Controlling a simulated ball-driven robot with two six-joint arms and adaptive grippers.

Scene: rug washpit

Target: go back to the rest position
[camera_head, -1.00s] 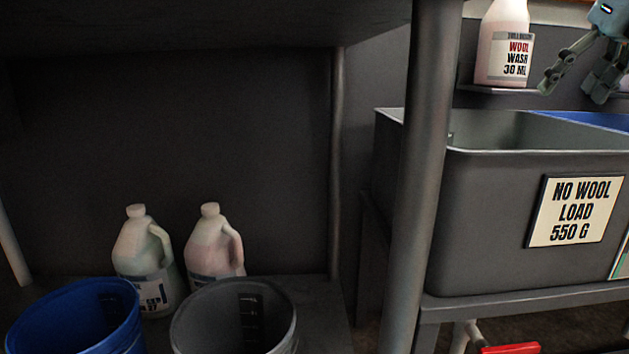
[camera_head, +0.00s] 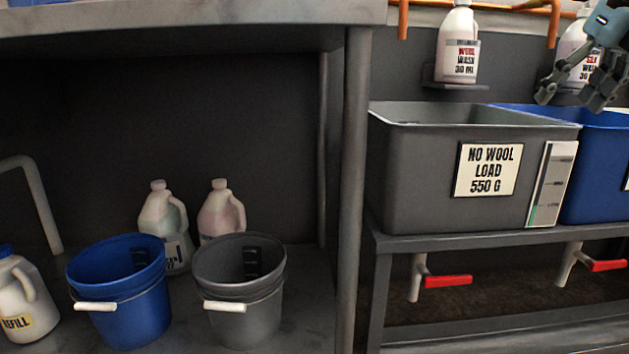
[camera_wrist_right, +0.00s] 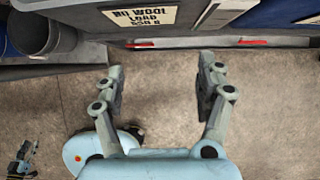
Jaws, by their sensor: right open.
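My right gripper (camera_head: 570,97) is at the upper right of the head view, in front of the wall and above the blue basin. It is open and empty. In the right wrist view its two fingers (camera_wrist_right: 160,82) are spread apart with only bare floor between them. My left gripper does not show in the head view. A small jointed part at the lower left edge of the right wrist view (camera_wrist_right: 22,160) looks like my left gripper, but it is too small and dark to judge its jaws.
A grey basin (camera_head: 418,170) and a blue basin (camera_head: 592,170) stand on a rack with red-handled taps (camera_head: 447,281). A blue bucket (camera_head: 125,305) and a grey bucket (camera_head: 238,310) stand on the left shelf. The floor (camera_wrist_right: 275,110) is clear.

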